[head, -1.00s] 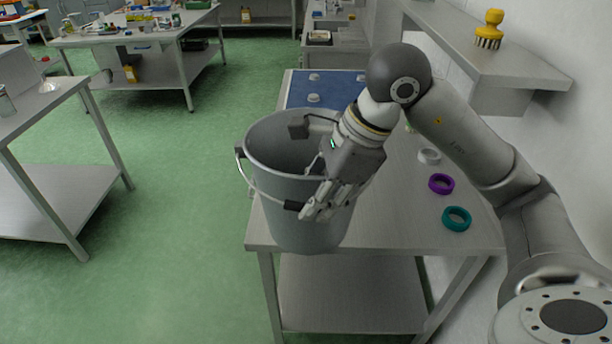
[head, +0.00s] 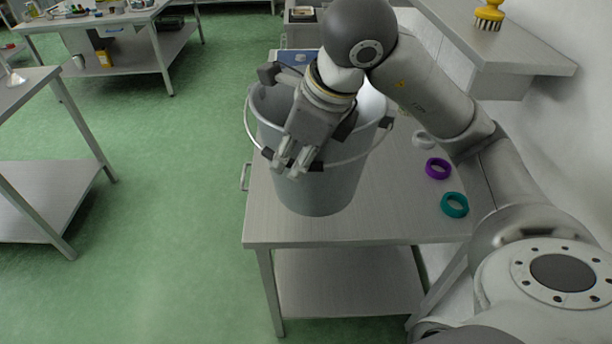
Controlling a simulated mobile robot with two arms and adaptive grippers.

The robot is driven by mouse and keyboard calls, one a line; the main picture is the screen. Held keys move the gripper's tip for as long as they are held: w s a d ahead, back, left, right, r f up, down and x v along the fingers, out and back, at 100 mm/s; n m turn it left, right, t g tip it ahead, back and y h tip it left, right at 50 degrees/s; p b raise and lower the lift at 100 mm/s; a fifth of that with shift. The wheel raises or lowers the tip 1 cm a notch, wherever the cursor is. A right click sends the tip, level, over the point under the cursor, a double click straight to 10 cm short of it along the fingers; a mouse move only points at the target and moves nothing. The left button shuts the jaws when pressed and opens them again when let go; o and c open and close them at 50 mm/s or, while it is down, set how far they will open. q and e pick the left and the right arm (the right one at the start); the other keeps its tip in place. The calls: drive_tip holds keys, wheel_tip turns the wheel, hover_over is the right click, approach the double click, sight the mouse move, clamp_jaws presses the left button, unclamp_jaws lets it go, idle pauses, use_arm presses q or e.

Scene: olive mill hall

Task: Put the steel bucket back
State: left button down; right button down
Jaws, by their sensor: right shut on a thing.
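The steel bucket (head: 333,185) is a large grey pail with a wire handle hanging across its front. It is upright, in front of my view of the steel table (head: 400,225), at the table's left part. Whether its base touches the tabletop or hangs just above it, I cannot tell. My right gripper (head: 287,160) reaches over the bucket from the back right and is shut on it at the near side, by the rim and handle. The exact grip point is hidden by the fingers. My left gripper is not in view.
A white ring (head: 423,140), a purple ring (head: 438,168) and a teal ring (head: 454,205) lie on the table right of the bucket. A wall shelf (head: 500,50) with a yellow brush (head: 490,15) juts out above. Open green floor lies left.

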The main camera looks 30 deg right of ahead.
drive_tip(key=w+d+f+p, duration=0.1)
drive_tip(key=w+d+f, duration=0.1)
drive_tip(key=w, duration=0.2)
drive_tip(key=w+d+f+p, duration=0.1)
drive_tip(key=w+d+f, duration=0.1)
drive_tip(key=w+f, duration=0.1)
drive_tip(key=w+d+f+p, duration=0.2)
drive_tip(key=w+f, duration=0.1)
drive_tip(key=w, duration=0.1)
drive_tip(key=shift+w+f, duration=0.1)
drive_tip(key=shift+w, duration=0.25)
drive_tip(key=shift+w+d+f, duration=0.15)
drive_tip(key=shift+w+f, duration=0.1)
drive_tip(key=shift+f, duration=0.1)
drive_tip(key=shift+w+d+f+p, duration=0.1)
drive_tip(key=shift+w+f+p, duration=0.1)
drive_tip(key=shift+f+p, duration=0.8)
drive_tip(key=shift+f, duration=0.8)
drive_tip(key=c, duration=1.3)
unclamp_jaws()
drive_tip(key=shift+s+f, duration=0.15)
drive_tip(key=shift+f, duration=0.1)
drive_tip(key=shift+c, duration=0.2)
drive_tip(key=shift+o, duration=1.3)
drive_tip(key=shift+s+r, duration=0.1)
